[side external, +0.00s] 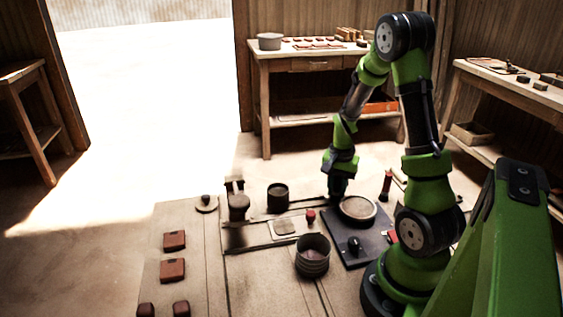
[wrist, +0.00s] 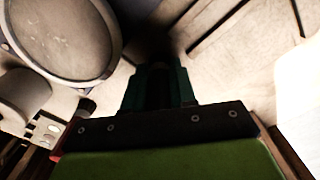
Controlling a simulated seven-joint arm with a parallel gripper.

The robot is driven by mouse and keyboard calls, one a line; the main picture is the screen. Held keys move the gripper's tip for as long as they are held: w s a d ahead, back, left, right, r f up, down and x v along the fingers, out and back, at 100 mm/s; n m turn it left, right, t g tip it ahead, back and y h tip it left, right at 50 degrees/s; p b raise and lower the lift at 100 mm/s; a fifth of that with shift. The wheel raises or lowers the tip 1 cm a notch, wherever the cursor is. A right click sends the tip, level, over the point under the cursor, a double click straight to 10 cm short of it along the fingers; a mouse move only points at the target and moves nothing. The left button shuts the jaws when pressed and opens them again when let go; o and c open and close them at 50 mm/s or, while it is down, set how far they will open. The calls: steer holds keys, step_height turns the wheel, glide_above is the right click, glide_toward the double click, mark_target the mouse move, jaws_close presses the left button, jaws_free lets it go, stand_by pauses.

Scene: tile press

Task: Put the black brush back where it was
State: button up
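My gripper (side external: 336,196) points down beside the round pale-topped dish (side external: 357,208), near the far left corner of the dark board (side external: 372,250). In the wrist view my gripper (wrist: 160,82) has its two green fingers around a dark gap. Shadow hides whether something dark, such as the brush, is between them. A small black object (side external: 355,243) stands on the dark board in front of the dish; I cannot tell whether it is the black brush. The dish also shows at the upper left of the wrist view (wrist: 68,35).
A ribbed grey pot (side external: 312,257) stands left of the board. A black cylinder (side external: 278,198), a red knob (side external: 310,216) and a tan tile (side external: 285,227) are farther left. A red upright bottle (side external: 387,184) stands behind the dish. Reddish blocks (side external: 174,240) lie at the left.

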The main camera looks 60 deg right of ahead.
steer(key=o, duration=0.4)
step_height(320, 180, up, 12)
steer(key=shift+f, duration=0.1)
steer(key=a+r+n+t+y, duration=0.1)
steer(key=a+r+n+t, duration=0.2)
steer(key=a, duration=1)
steer(key=s+a+r+n+t+y, duration=0.1)
steer(key=a+r+n+t, duration=0.3)
steer(key=a+r+n, duration=0.4)
steer(key=a+n, duration=0.1)
steer(key=a, duration=0.4)
steer(key=shift+s+a, duration=0.2)
steer(key=shift+s, duration=0.05)
steer(key=shift+r, duration=0.1)
